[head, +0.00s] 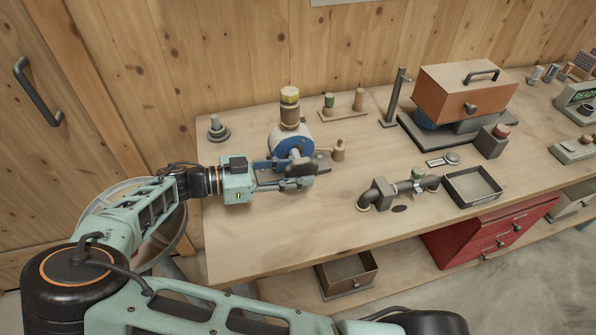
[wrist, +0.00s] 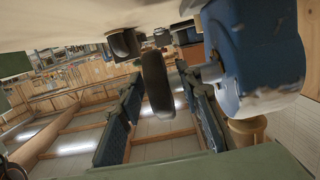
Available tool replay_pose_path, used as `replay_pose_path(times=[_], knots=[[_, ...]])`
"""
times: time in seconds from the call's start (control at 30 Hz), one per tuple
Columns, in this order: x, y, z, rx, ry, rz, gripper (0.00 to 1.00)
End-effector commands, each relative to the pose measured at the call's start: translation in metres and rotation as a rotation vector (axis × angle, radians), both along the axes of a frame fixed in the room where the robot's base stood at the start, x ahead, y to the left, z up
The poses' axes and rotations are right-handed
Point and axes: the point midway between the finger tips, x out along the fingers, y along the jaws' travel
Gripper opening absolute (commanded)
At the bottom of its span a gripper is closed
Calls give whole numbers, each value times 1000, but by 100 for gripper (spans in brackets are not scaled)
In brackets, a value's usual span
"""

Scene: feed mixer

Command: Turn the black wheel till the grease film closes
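The black wheel (head: 301,168) is on the near side of a blue rounded housing (head: 290,141) near the back left of the bench. In the wrist view the wheel (wrist: 157,86) shows edge-on, with the blue housing (wrist: 262,50) to its right. My gripper (head: 297,174) reaches in from the left. Its two blue-padded fingers are apart, one on each side of the wheel, with visible gaps in the wrist view. I cannot make out the grease film.
A small brass-coloured fitting (head: 338,151) stands just right of the housing. A curved pipe (head: 398,190) and an open tray (head: 472,186) lie to the right. An orange box (head: 462,88) stands at the back right. The bench's front left is clear.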

Motion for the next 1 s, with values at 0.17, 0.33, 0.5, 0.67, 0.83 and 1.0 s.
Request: replay_pose_path(times=[0.17,0.33,0.5,0.67,0.83,1.0], knots=[[0,0,0,1,0,0,32],[-3,11,1,2,0,2,32],[-10,39,6,2,0,4,32],[-17,61,10,2,0,3,32],[-20,71,12,1,0,0,32],[-21,71,12,0,0,-1,32]])
